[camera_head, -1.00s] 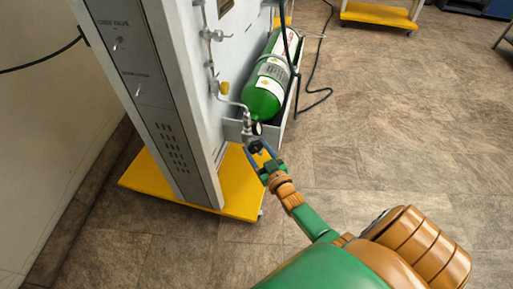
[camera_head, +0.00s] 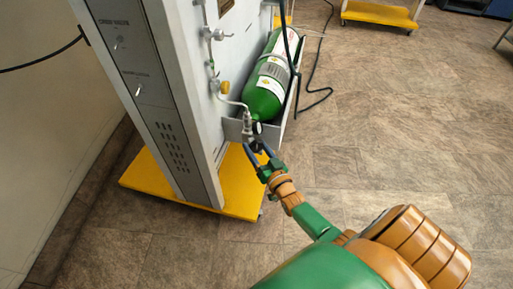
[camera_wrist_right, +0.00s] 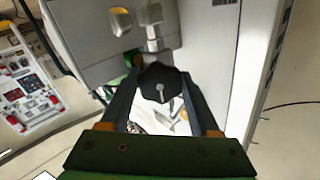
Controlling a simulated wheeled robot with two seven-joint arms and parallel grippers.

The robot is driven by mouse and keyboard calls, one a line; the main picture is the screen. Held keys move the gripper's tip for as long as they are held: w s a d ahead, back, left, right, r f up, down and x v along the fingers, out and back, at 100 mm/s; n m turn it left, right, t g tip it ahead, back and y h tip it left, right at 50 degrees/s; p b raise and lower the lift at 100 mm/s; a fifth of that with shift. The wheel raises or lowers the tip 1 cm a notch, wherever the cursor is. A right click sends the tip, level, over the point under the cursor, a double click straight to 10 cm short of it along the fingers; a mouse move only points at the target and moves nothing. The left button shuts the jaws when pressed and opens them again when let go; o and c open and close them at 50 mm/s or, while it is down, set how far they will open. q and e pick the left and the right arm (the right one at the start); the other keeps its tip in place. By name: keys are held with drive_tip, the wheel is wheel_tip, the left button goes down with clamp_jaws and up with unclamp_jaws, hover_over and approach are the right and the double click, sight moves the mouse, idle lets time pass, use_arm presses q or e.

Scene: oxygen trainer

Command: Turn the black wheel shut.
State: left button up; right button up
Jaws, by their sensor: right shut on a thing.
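The black wheel (camera_wrist_right: 160,84) is a lobed knob with a pale metal stem at its middle. It sits between the two fingers of my right gripper (camera_wrist_right: 158,88) in the right wrist view. The fingers press on it from both sides. In the head view my right gripper (camera_head: 259,147) is at the valve end of the green oxygen cylinder (camera_head: 267,94), and the wheel is small and hard to make out between the fingers. My left gripper is not in view.
The cylinder lies in a grey tray (camera_head: 232,130) on the side of a tall grey cabinet (camera_head: 158,90) with a yellow base (camera_head: 240,190). A small dark round part (camera_head: 257,128) sits just above the gripper. Thin pipes run up the panel.

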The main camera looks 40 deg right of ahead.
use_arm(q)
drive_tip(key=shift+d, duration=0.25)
use_arm(e)
drive_tip(key=shift+f, duration=0.1)
drive_tip(key=o, duration=1.4)
drive_tip(key=shift+c, duration=0.2)
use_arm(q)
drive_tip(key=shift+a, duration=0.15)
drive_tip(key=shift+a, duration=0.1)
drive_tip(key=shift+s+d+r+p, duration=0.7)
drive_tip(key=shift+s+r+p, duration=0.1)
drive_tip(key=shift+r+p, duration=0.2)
use_arm(e)
drive_tip(key=s, duration=0.7)
drive_tip(key=shift+a, duration=0.45)
